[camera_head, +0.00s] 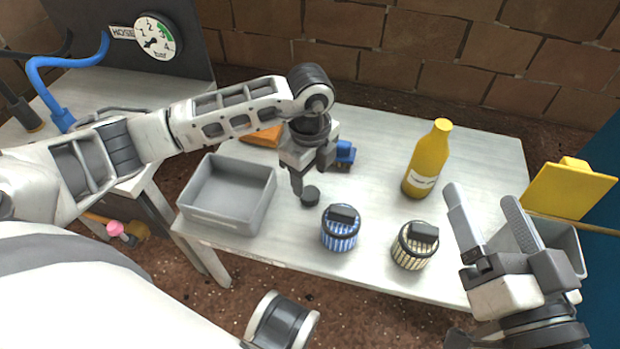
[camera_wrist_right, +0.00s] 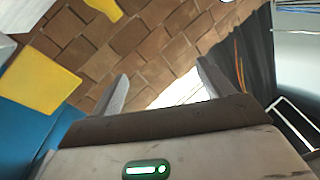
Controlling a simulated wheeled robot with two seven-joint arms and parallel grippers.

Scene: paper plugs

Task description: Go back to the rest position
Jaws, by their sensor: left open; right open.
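My left gripper (camera_head: 311,176) points down over the table, its fingers apart and empty. A small dark round piece (camera_head: 310,197) is just beside its lower fingertip; I cannot tell whether they touch. My right gripper (camera_head: 487,200) is open and empty at the right, fingers pointing up in the head view. Its two fingers also show spread, with nothing between them, in the right wrist view (camera_wrist_right: 163,88). A blue striped round container (camera_head: 340,236) with a dark block on top stands near the table's front edge. A cream striped one (camera_head: 411,254) stands right of it.
A grey bin (camera_head: 228,218) stands left on the table (camera_head: 375,160). A yellow bottle (camera_head: 427,165) stands upright near the right gripper. A second grey bin (camera_head: 567,245) is partly hidden behind that gripper. A blue object (camera_head: 344,152) and an orange one (camera_head: 262,137) lie behind my left gripper.

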